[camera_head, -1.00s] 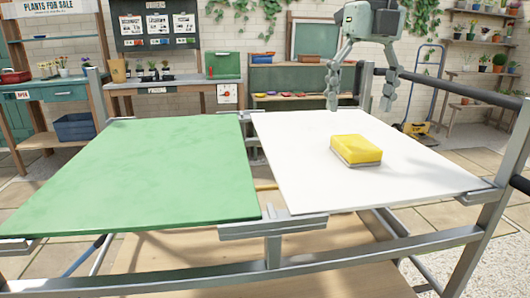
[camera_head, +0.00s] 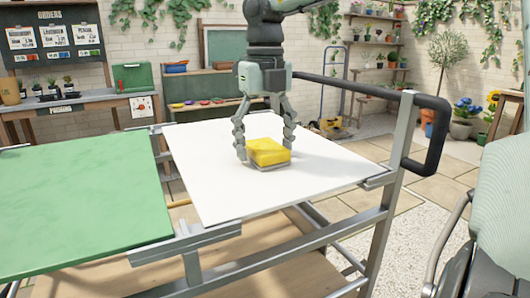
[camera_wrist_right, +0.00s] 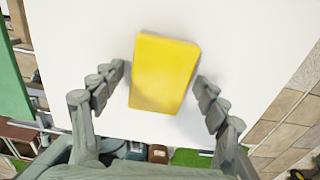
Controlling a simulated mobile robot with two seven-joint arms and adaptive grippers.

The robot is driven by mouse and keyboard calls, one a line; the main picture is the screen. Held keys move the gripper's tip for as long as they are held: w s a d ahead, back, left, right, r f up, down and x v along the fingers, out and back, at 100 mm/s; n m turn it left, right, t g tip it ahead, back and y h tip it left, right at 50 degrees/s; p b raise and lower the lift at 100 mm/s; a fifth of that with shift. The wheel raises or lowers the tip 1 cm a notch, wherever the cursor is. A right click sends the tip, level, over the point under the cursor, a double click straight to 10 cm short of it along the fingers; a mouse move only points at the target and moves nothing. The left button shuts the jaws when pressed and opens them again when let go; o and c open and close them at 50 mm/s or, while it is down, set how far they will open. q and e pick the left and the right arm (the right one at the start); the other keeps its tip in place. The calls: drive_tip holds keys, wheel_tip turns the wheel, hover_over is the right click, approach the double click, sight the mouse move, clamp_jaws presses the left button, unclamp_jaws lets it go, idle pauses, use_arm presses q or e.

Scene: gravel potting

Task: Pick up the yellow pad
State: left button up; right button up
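The yellow pad (camera_head: 268,152) is a yellow block with a grey underside, lying on the white board (camera_head: 205,185). My right gripper (camera_head: 266,154) points down over the pad, with one finger on its left and one on its right. In the right wrist view the pad (camera_wrist_right: 165,73) lies between the open fingers (camera_wrist_right: 160,76), and a gap shows on each side. The fingers are not closed on it. My left gripper is not in view.
A green board (camera_head: 80,195) lies left of the white one, with a gap between them. A metal frame with a black handle (camera_head: 435,135) borders the right side. The white board around the pad is clear.

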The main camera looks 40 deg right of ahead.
sight(265, 145)
drive_tip(key=c, duration=1)
drive_tip(key=shift+r, duration=0.1)
wheel_tip(265, 145, up, 10)
